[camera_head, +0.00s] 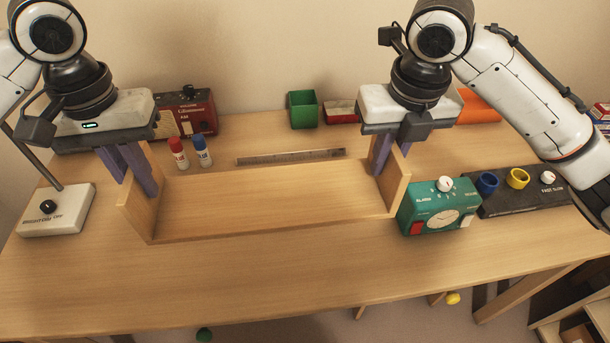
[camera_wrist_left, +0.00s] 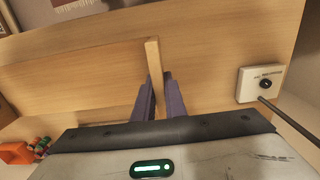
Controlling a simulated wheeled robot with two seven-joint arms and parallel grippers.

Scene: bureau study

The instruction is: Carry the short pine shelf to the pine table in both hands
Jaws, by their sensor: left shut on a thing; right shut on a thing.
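The short pine shelf (camera_head: 270,196) is a long tray-like piece with an upright board at each end, seen in the head view over the pine table (camera_head: 240,285). My left gripper (camera_head: 133,170) is shut on its left end board. My right gripper (camera_head: 382,157) is shut on its right end board. The shelf looks about level; I cannot tell whether it touches the tabletop. In the left wrist view the end board (camera_wrist_left: 153,65) stands between the fingers of my left gripper (camera_wrist_left: 160,88).
A teal alarm clock (camera_head: 438,210) stands close to the shelf's right end, with a dark knob panel (camera_head: 520,193) beyond. A white switch box (camera_head: 56,211) is at left. Red and blue glue bottles (camera_head: 180,153), a ruler (camera_head: 290,157) and a red radio (camera_head: 187,115) lie behind. The front strip is clear.

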